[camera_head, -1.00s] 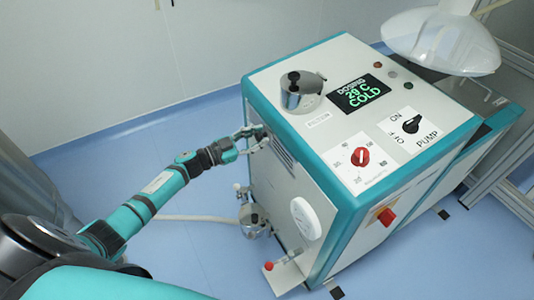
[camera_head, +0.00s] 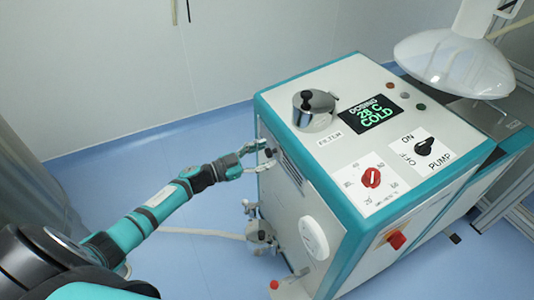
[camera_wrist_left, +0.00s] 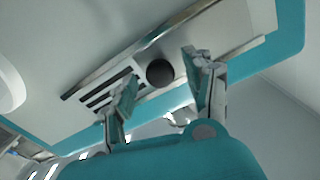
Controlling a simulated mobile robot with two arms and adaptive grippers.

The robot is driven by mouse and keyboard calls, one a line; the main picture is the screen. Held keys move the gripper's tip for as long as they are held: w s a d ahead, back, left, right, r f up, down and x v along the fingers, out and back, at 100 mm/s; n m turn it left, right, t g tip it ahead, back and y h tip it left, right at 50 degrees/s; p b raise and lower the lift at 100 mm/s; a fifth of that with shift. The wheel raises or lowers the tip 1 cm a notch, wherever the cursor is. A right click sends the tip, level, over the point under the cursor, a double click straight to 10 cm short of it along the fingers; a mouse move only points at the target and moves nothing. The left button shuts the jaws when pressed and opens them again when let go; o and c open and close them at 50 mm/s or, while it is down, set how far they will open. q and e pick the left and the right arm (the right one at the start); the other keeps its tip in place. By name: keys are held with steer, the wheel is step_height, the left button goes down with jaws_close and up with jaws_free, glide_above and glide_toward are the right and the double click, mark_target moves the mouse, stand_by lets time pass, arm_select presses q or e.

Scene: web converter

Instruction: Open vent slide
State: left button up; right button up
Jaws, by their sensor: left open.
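The vent slide shows in the left wrist view as a metal plate (camera_wrist_left: 215,38) with a round dark knob (camera_wrist_left: 160,73). Dark vent slots (camera_wrist_left: 108,92) lie beside the knob. In the head view the vent (camera_head: 290,168) is on the left side of the white and teal machine. My left gripper (camera_head: 265,157) is at that side, close to the dark knob (camera_head: 269,152). In the wrist view the left gripper (camera_wrist_left: 162,82) is open, its fingers on either side of the knob. I cannot tell whether they touch it. My right gripper is not in view.
A white round wheel (camera_head: 313,236) and a hose (camera_head: 205,233) are below the vent. A white lamp (camera_head: 456,62) hangs at right.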

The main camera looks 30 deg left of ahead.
arm_select(q)
steer(key=v, duration=1)
steer(key=shift+s+a, duration=0.15)
steer(key=shift+s, duration=0.05)
steer(key=s+a+f+n+g+y+p, duration=0.1)
steer(key=s+f+n+y, duration=0.25)
steer(key=f, duration=0.55)
steer(key=s+f+n+g+y+p, duration=0.1)
steer(key=s+f+n+g+y, duration=0.3)
steer(key=f, duration=0.6)
steer(key=s+a+f+t+y+p, duration=0.1)
steer(key=s+f+y, duration=0.3)
steer(key=f, duration=0.5)
steer(key=s+d+f+g, duration=0.3)
steer(key=s+d+f, duration=0.1)
steer(key=s, duration=0.6)
steer(key=s+d+f+g+p, duration=0.1)
steer(key=s+d+f+g, duration=0.2)
steer(key=s, duration=0.7)
steer(key=s+d+f+g, duration=0.3)
steer(key=s+d+f, duration=0.4)
steer(key=s, duration=0.4)
steer(key=shift+d+f+g+h, duration=0.25)
steer(key=shift+f+g+h, duration=0.05)
steer(key=shift+f+h, duration=0.15)
